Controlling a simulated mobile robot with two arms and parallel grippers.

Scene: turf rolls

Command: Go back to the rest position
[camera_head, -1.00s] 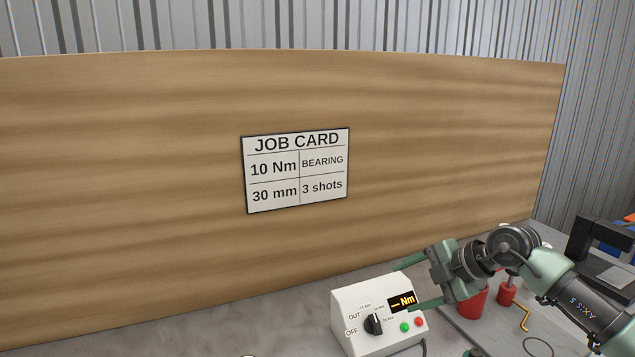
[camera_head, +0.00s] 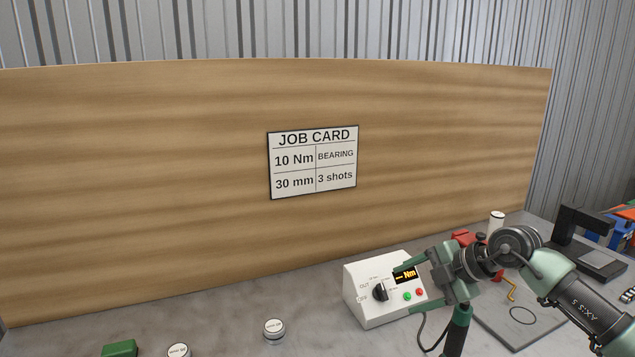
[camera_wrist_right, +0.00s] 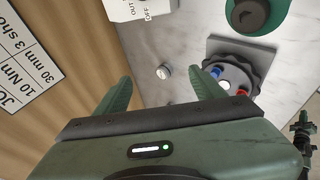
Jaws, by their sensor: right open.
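My right gripper (camera_head: 402,291) is open and empty, its fingers pointing left. In the head view it overlaps the right side of a white control box (camera_head: 362,308) with a black dial, a small display and green and red buttons; I cannot tell whether it touches the box. In the wrist view the open fingers (camera_wrist_right: 163,82) have nothing between them, and a corner of the white box (camera_wrist_right: 140,8) shows at the top. My left gripper is not in view.
A dark green upright tool (camera_head: 457,332) stands below my right gripper. Small white-topped cylinders (camera_head: 274,329) and a green block (camera_head: 119,348) are on the grey bench. A wooden board with a job card (camera_head: 313,162) stands behind. A black stand (camera_head: 580,240) is at right.

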